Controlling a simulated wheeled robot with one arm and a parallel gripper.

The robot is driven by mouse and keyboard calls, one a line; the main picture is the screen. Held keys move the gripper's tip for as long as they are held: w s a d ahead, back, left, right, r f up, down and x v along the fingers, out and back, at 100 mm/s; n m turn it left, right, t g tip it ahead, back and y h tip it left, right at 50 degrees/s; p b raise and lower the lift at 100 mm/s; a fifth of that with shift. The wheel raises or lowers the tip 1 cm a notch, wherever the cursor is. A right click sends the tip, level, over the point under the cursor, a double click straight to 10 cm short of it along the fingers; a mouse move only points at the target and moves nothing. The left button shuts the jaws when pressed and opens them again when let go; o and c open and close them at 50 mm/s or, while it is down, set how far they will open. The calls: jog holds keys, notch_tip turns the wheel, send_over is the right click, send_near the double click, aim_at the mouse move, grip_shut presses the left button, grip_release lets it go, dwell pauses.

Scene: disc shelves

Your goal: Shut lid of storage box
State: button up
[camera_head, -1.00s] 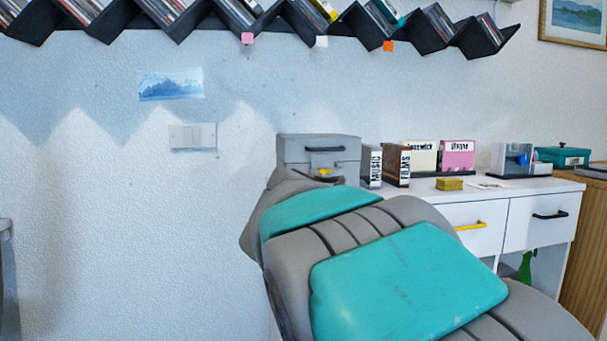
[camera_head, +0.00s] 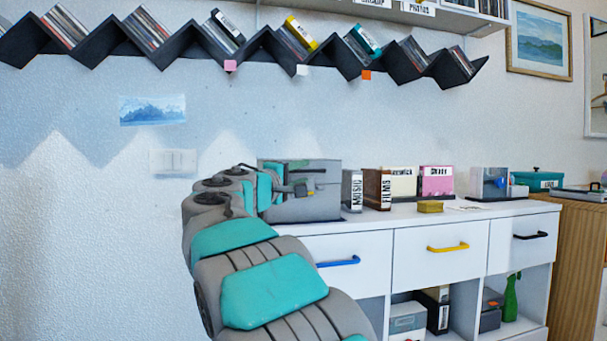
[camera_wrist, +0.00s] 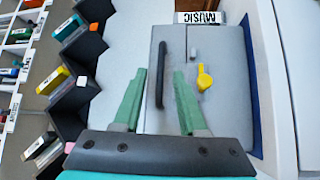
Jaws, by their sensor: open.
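The grey storage box (camera_head: 318,206) stands at the left end of the white cabinet top, partly hidden by my arm. In the wrist view the box (camera_wrist: 228,110) fills the middle, turned sideways, with a dark bar handle (camera_wrist: 161,60) and a yellow latch (camera_wrist: 203,78). Its lid looks down on the body; I cannot tell whether it is fully shut. My gripper (camera_wrist: 159,72) is open and empty, its green fingers pointing at the box. The handle shows between the fingertips, but the depth gap is unclear. In the head view my gripper (camera_head: 301,188) is in front of the box.
A small gold box (camera_head: 430,207) and a teal box (camera_head: 538,181) are farther right. The drawers' blue handle (camera_head: 338,262) and yellow handle (camera_head: 447,247) stick out. A zigzag disc shelf (camera_head: 190,50) hangs above.

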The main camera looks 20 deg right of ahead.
jog(key=shift+w+d, duration=0.5)
jog(key=shift+d, duration=0.05)
grip_shut()
dwell(1.1)
